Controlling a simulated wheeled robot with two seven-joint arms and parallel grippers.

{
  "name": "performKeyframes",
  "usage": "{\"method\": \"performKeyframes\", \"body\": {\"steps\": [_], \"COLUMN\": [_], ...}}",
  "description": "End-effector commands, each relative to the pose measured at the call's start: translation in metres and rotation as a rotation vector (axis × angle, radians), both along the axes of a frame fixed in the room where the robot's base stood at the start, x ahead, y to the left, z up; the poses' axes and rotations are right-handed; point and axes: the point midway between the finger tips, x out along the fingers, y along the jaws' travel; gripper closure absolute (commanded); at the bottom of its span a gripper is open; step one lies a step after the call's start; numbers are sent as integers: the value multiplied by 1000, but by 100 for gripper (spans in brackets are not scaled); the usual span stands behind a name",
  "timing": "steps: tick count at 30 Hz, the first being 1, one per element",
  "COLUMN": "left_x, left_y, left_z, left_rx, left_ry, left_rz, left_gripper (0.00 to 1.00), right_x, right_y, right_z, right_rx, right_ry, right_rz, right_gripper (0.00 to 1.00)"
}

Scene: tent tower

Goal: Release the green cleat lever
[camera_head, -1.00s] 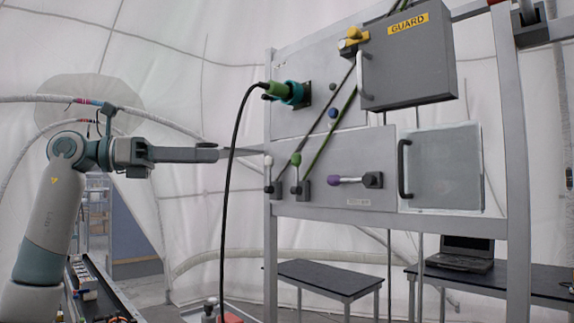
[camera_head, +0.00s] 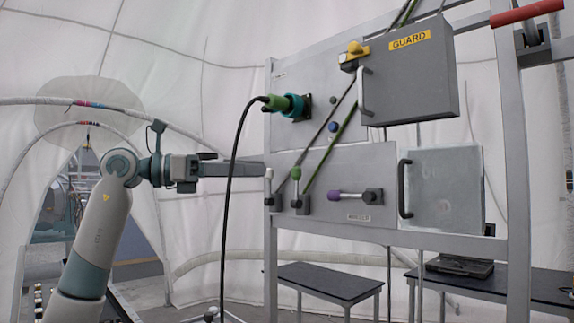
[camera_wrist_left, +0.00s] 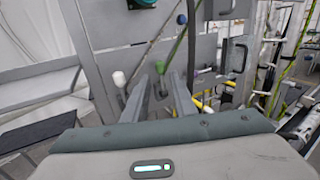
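The green-tipped cleat lever (camera_head: 296,174) stands upright at the lower left of the grey panel, and a green rope runs from its cleat up to the right. My left gripper (camera_head: 258,168) points right at the panel's left edge, near the white-tipped lever (camera_head: 268,174). In the left wrist view its two fingers (camera_wrist_left: 159,80) are apart with nothing held. The green tip (camera_wrist_left: 160,67) shows between and beyond the fingertips, and the white tip (camera_wrist_left: 119,78) is left of them. I see no contact with the lever. My right gripper is out of view.
A purple-tipped lever (camera_head: 334,196) lies sideways to the right. A green plug (camera_head: 279,103) with a hanging black cable (camera_head: 231,180) is above. A grey guard box (camera_head: 410,80) juts out at upper right. A black door handle (camera_head: 404,188) is right of the panel.

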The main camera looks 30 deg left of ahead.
Motion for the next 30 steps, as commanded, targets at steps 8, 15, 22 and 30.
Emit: {"method": "performKeyframes", "body": {"steps": [8, 15, 22, 30], "left_x": [34, 53, 57, 57], "left_y": [-37, -56, -60, -60], "left_z": [3, 1, 0, 0], "left_rx": [1, 0, 1, 1], "left_ry": [2, 1, 1, 1], "left_rz": [-4, -1, 0, 0], "left_gripper": [75, 75, 75, 90], "right_x": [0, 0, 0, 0], "right_y": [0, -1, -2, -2], "right_z": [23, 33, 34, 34], "right_rx": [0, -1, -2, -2], "right_ry": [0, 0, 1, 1], "right_rz": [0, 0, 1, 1], "right_gripper": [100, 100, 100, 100]}}
